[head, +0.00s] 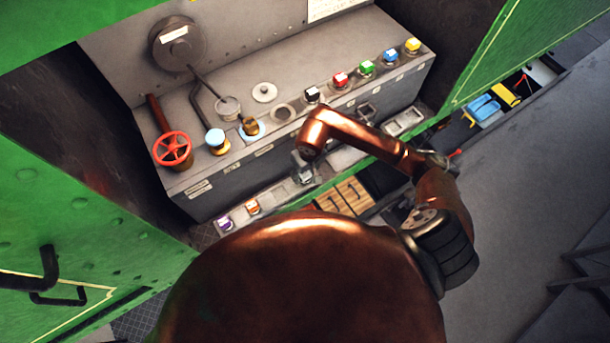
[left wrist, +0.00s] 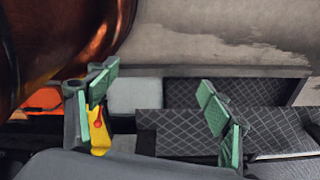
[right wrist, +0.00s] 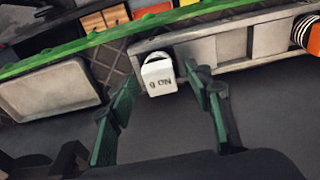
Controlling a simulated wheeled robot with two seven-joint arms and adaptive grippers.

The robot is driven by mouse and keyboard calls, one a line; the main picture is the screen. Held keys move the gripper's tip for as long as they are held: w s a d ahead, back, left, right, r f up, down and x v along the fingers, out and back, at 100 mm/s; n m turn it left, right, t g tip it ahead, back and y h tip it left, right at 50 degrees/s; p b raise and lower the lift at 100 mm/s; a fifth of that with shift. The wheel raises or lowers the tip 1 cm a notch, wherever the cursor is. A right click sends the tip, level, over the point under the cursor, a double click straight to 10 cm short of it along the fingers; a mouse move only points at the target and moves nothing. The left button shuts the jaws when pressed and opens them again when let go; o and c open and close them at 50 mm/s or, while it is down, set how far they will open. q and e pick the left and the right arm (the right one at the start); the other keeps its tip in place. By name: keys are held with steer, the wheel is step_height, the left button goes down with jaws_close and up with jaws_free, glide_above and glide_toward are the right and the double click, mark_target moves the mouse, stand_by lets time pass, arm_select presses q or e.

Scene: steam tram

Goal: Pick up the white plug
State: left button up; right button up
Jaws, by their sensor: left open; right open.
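The white plug (right wrist: 159,77) shows in the right wrist view as a white block with dark lettering on its face and a pale ring behind it. It is at the grey lower shelf, between the spread green fingers of my right gripper (right wrist: 161,78), with gaps on both sides. In the head view my right gripper (head: 304,168) is over the lower shelf and largely hides that spot. My left gripper (left wrist: 158,88) is open and empty in the left wrist view, over a dark quilted surface; it does not show in the head view.
An orange plug (head: 253,207) and a purple plug (head: 225,223) sit on the lower shelf. The upper console (head: 225,172) holds a red valve wheel (head: 172,149) and several coloured plugs. Green walls (head: 90,220) close in the sides. A yellow object (left wrist: 98,130) is beside my left finger.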

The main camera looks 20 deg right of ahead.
steer(key=c, duration=1.2)
arm_select(q)
steer(key=shift+s+f, duration=0.1)
steer(key=shift+s, duration=0.6)
arm_select(e)
jaws_close()
arm_select(q)
steer(key=shift+w, duration=0.1)
